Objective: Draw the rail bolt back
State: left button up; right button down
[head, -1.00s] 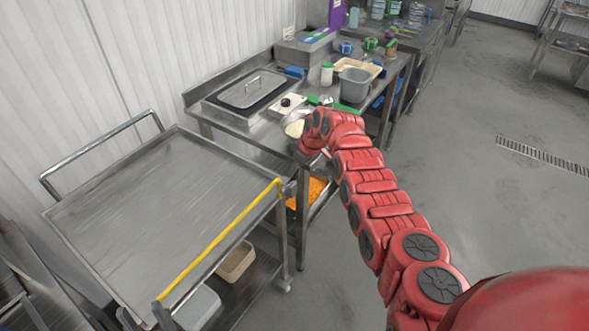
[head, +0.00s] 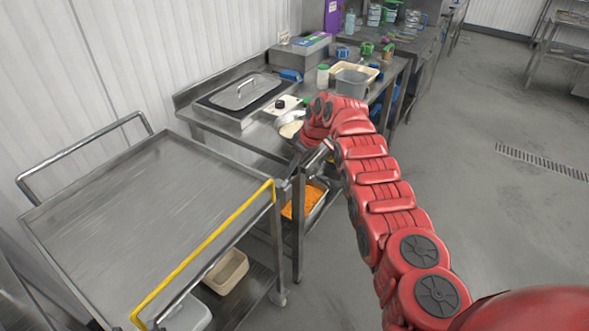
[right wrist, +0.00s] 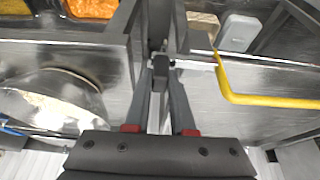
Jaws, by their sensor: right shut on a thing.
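The trolley (head: 150,195) with a yellow rail (head: 205,250) along its near edge stands at the left in the head view. The rail's far end is at the corner post by the steel table; the rail also shows at the right in the right wrist view (right wrist: 270,101). In that view my right gripper (right wrist: 160,76) is shut on a small dark knob (right wrist: 161,62), which looks like the rail bolt, beside the rail's end. In the head view my right gripper (head: 312,160) is low at that corner, partly hidden by its own arm. My left gripper is not in view.
An orange-filled tray (head: 301,203) sits below. A tan bin (head: 227,271) is on the trolley's lower shelf. Floor is clear at right.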

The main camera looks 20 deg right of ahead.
jog(key=c, duration=0.8)
grip_release()
jog(key=shift+o, duration=0.2)
jog(key=shift+s+d+r, duration=0.1)
jog(key=shift+d+r, duration=0.05)
jog(key=shift+r, duration=0.3)
jog(key=b+v, duration=0.4)
jog(key=v, duration=1.2)
jog(key=shift+r, duration=0.25)
jog(key=shift+s, duration=0.1)
